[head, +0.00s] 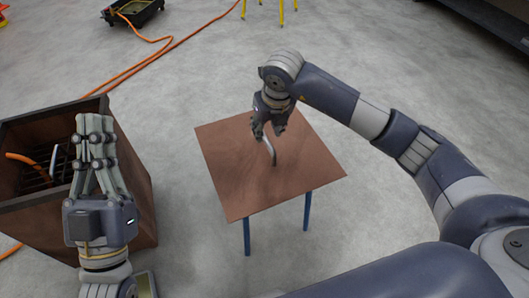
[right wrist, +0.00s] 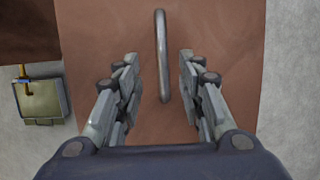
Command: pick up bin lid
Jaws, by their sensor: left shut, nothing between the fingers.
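The bin lid (head: 230,170) is a flat brown square panel with a curved grey metal handle (head: 270,150) on top. It rests on a stand with blue legs (head: 307,208). My right gripper (head: 268,131) is over the lid, at the handle. In the right wrist view, the open fingers (right wrist: 157,58) stand on either side of the handle (right wrist: 163,70), with gaps on both sides. The lid's brown surface (right wrist: 90,30) lies behind them. My left gripper (head: 95,120) is shut and empty, in front of the open brown bin (head: 140,185), covering part of it.
The bin has a dark grate inside, with a grey bar and an orange piece (head: 25,158) showing. An orange cable (head: 140,67) runs over the grey floor to a dark device (head: 135,12) at the back. Yellow legs (head: 281,12) stand at the top. Floor right of the lid is clear.

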